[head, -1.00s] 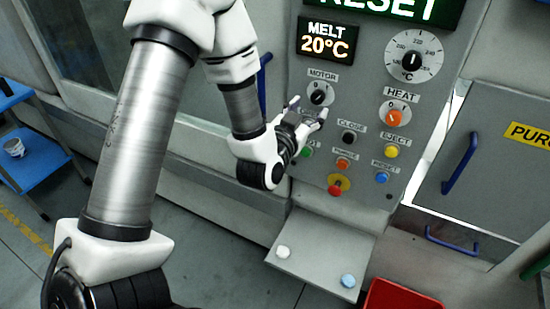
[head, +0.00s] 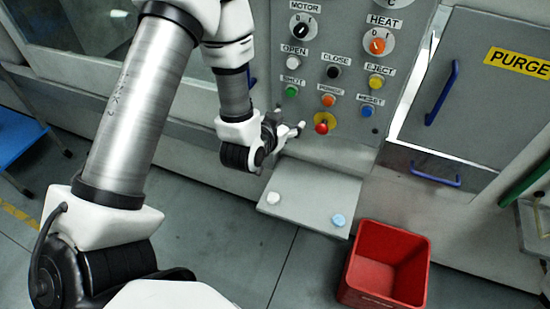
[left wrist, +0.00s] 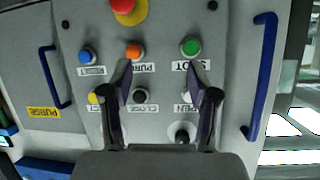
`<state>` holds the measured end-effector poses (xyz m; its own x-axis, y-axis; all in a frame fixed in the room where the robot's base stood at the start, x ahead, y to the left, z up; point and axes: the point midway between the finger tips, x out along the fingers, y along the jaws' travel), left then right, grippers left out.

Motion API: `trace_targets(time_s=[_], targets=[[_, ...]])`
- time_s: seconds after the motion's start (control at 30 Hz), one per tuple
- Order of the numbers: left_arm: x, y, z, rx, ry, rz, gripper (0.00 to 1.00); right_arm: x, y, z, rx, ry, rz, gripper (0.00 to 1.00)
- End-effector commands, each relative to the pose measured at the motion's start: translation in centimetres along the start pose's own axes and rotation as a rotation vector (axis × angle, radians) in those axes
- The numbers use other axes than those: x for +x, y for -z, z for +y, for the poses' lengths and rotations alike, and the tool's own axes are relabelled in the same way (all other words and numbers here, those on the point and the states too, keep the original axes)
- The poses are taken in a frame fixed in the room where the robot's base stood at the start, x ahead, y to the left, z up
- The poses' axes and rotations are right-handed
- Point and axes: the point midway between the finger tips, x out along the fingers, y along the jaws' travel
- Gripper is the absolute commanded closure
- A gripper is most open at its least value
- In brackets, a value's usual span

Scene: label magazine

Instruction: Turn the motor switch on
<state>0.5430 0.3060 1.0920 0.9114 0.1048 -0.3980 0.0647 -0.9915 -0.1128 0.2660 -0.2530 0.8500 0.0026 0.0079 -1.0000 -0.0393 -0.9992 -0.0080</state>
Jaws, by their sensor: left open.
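The motor switch (head: 303,27) is a black rotary knob on a white dial near the top edge of the head view. Its position is too small to read surely. It also seems to show low in the left wrist view (left wrist: 182,133), which sees the panel upside down. My left gripper (head: 290,128) is open and empty, below and left of the switch in the head view, by the red emergency button (head: 321,128). In the left wrist view its fingers (left wrist: 161,75) stand apart over the button rows. My right gripper is not in view.
The orange heat knob (head: 377,45) sits right of the motor switch. Several push buttons lie below, including the white open button (head: 292,62) and green shot button (head: 291,91). A grey shelf (head: 308,200) juts out under the panel; a red bin (head: 418,262) stands on the floor.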

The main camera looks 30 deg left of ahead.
Motion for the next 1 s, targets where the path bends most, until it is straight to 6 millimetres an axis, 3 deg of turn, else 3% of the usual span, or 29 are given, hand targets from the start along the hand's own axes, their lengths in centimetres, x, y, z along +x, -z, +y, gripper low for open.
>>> trace_targets(time_s=[0.1,0.7,0.83,1.0], targets=[[0.3,-3.1,0.7,-0.002,-0.017,-0.066,0.4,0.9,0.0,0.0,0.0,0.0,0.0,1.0],[-0.6,-16.9,3.7,-0.022,-0.085,-0.404,0.4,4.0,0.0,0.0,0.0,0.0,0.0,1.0],[-1.1,-18.9,4.1,-0.025,-0.093,-0.457,0.4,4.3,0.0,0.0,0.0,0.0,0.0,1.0],[-1.4,-19.9,4.3,-0.027,-0.097,-0.488,0.4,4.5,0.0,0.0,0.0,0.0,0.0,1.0]])
